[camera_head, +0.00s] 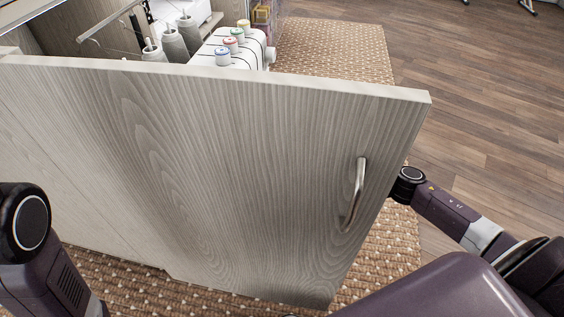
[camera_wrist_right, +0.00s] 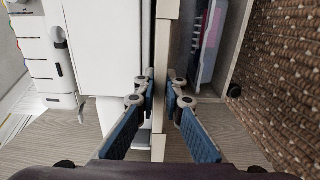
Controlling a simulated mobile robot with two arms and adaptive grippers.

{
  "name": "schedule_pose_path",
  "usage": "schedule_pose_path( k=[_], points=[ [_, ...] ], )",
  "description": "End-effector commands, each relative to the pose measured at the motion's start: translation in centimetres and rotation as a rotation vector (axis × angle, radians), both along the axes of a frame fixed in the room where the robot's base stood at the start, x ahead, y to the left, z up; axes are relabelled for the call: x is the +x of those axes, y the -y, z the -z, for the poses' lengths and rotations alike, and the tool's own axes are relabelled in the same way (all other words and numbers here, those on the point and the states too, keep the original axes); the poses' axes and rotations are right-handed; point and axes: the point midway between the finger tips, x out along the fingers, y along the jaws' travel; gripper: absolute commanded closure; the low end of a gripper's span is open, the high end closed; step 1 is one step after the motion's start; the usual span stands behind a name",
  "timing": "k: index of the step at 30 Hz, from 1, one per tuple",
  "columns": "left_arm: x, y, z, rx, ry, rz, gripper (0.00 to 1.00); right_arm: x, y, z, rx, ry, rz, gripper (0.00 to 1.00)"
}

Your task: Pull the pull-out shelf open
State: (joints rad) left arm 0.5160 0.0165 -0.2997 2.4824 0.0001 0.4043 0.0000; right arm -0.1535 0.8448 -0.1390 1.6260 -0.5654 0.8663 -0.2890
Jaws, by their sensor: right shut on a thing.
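The pull-out shelf appears in the right wrist view as a pale wooden board (camera_wrist_right: 166,40) seen edge-on, running down the middle of the picture. My right gripper (camera_wrist_right: 161,82) has its blue-padded fingers on either side of this board and is shut on it. In the head view the right gripper is hidden behind the open cabinet door (camera_head: 230,150), and only my right arm shows at the right. The shelf itself is largely hidden by the door there. My left gripper is out of view; only part of my left arm shows at bottom left.
The door has a metal handle (camera_head: 355,195) near its free edge. Behind it stand grey thread cones (camera_head: 175,47) and a white machine (camera_head: 240,50) with coloured spools. A woven rug (camera_head: 335,45) covers the floor near the cabinet; wooden floor (camera_head: 480,80) lies clear at right.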

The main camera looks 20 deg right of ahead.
Motion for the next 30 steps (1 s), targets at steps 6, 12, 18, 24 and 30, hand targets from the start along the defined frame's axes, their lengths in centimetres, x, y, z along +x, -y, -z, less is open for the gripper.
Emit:
schedule_pose_path(
  k=[6, 12, 18, 24, 30],
  points=[
    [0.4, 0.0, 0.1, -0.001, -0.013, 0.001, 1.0, -0.8, 1.2, 0.0, 0.0, -0.001, 0.0, 1.0],
    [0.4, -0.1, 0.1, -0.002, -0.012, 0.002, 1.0, -1.0, 1.4, 0.1, -0.001, 0.0, 0.0, 1.0],
    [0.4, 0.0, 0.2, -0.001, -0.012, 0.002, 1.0, -0.9, 1.4, 0.1, -0.001, 0.0, 0.0, 1.0],
    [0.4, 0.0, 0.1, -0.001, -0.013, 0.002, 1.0, -0.9, 1.4, 0.1, -0.001, -0.001, 0.0, 0.83],
    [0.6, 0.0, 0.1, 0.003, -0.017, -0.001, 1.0, -1.0, 1.5, 0.0, 0.0, 0.0, 0.0, 0.83]
  ],
)
